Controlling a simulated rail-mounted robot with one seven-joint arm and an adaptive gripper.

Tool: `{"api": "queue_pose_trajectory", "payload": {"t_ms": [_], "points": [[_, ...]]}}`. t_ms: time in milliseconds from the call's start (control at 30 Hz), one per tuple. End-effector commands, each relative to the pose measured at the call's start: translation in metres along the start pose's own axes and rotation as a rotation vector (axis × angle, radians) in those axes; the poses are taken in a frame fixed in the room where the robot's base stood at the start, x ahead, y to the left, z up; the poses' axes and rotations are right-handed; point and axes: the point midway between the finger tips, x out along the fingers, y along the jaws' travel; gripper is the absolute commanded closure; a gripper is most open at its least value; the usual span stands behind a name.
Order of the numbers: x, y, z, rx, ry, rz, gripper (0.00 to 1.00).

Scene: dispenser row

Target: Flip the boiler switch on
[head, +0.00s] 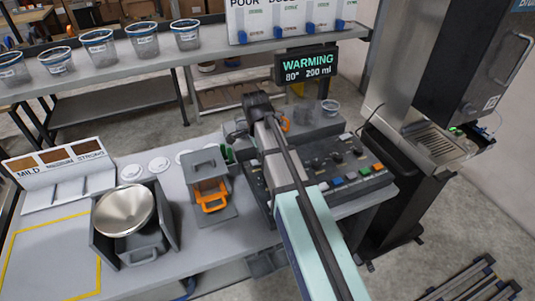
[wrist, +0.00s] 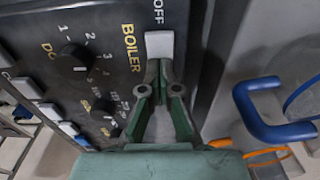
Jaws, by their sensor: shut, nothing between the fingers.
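The boiler switch (wrist: 160,44) is a pale rocker on a dark panel (wrist: 105,22) in the wrist view, beside the word BOILER and below the word OFF. My gripper (wrist: 163,70) has its green fingers shut with nothing between them. The fingertips are at the switch's lower end in the picture; I cannot tell whether they touch it. The fingers hide whatever lies beneath them. In the head view my arm crosses the control panel (head: 345,165), and I cannot make out the switch there. A display (head: 306,66) reads WARMING, 80°, 200 ml.
Black knobs (wrist: 73,58) and pale buttons (wrist: 27,88) lie left of my fingers in the wrist view. A blue handle (wrist: 265,125) stands close on the right. In the head view a steel bowl (head: 124,209) and an orange-handled device (head: 211,194) stand left of the panel.

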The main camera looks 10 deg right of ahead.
Motion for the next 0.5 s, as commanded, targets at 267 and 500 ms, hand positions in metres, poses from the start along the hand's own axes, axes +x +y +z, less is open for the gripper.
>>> {"api": "queue_pose_trajectory", "payload": {"t_ms": [267, 500], "points": [[0.001, 0.001, 0.001, 0.001, 0.001, 0.002, 1.00], [-0.002, 0.001, 0.011, 0.001, 0.000, 0.003, 1.00]]}}
